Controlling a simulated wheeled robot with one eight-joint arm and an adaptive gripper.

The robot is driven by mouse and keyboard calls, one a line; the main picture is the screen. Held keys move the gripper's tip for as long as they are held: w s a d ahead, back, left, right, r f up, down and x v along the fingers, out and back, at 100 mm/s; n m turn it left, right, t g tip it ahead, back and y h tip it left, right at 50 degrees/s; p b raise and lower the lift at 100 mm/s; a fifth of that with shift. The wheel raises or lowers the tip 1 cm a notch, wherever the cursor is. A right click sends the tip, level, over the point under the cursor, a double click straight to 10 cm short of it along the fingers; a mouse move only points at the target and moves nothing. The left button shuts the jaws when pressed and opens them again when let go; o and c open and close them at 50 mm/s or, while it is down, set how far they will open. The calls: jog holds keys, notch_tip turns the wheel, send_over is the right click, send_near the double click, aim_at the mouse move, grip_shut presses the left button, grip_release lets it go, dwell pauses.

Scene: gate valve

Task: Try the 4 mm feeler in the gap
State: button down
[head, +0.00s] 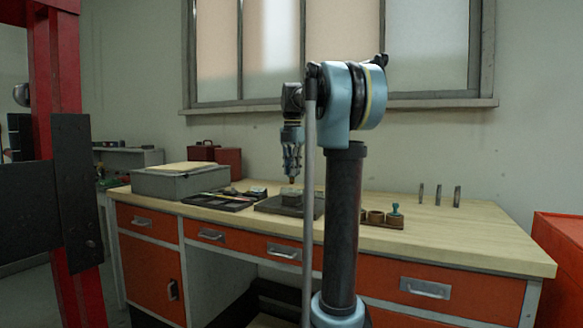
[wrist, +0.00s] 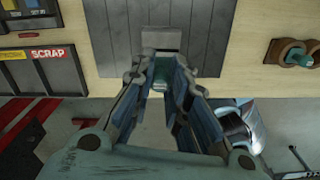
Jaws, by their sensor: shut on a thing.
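My gripper (head: 291,172) points down above the bench, over the dark plate (head: 268,207). In the wrist view its fingers (wrist: 163,88) are shut on a small teal piece, apparently the feeler (wrist: 162,72); no size mark is readable. A brownish tip shows below the fingers in the head view. A grey block (head: 291,198) stands on the plate, close under the gripper. In the wrist view this block (wrist: 161,39) sits just beyond the fingertips on the grey slatted plate (wrist: 205,40). I cannot make out the gap, or whether the feeler touches anything.
A wooden rack (head: 382,224) with round sockets and a teal piece (head: 395,210) stands right of the plate. Several thin upright pieces (head: 438,195) stand further right. A tool tray (head: 222,201), labelled SCRAP in the wrist view, and a grey box (head: 180,183) lie left. The bench's right end is clear.

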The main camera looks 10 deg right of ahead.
aim_at(292, 180)
jog(key=shift+s+f, duration=0.1)
jog(key=shift+f, duration=1.6)
dwell(0.4)
jog(key=shift+f, duration=1.65)
dwell(2.7)
jog(key=shift+r, duration=0.95)
dwell(0.6)
